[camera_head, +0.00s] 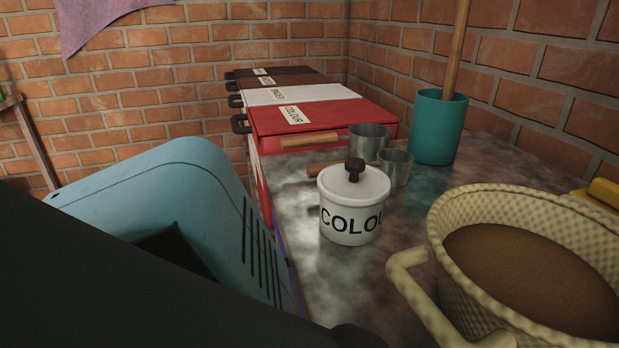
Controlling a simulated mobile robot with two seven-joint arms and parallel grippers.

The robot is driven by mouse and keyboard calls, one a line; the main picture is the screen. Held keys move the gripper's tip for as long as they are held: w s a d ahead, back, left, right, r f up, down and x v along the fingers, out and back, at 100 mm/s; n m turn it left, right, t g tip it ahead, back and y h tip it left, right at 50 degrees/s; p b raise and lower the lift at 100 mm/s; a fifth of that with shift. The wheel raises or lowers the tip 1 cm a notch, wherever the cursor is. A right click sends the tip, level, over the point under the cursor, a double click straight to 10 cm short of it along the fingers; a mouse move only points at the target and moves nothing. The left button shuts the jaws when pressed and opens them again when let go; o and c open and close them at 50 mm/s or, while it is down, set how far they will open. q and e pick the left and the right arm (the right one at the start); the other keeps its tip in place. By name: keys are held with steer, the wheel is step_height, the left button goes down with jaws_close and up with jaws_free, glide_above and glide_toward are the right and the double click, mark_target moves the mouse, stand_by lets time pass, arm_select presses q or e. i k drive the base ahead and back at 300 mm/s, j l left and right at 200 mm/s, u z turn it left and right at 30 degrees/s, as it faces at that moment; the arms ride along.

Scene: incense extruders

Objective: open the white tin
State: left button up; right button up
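The white tin (351,222) stands upright on the mottled grey worktop (300,213), in the middle right of the head view. It is round, with black letters reading "COLOU" on its side, the rest out of sight around the curve. Its white lid (372,184) sits on top, with a dark brown knob (355,169) in the middle. A large black shape, probably part of my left arm, fills the lower left corner and runs along the bottom edge. Neither gripper's fingers can be seen, and nothing touches the tin.
Two metal cups with wooden handles (370,141) (396,166) stand just behind the tin. A teal pot (438,127) holds a wooden stick. A cream woven-look pot (440,232) of brown powder stands close at right. Red, white and brown boxes (345,118) stand behind. A blue shell (170,195) is left.

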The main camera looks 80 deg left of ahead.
mark_target(346, 226)
steer(key=k+j+u, duration=0.1)
steer(key=u, duration=0.3)
steer(key=j+u, duration=0.25)
steer(key=u, duration=0.15)
steer(key=j+u, duration=0.25)
steer(key=u, duration=0.15)
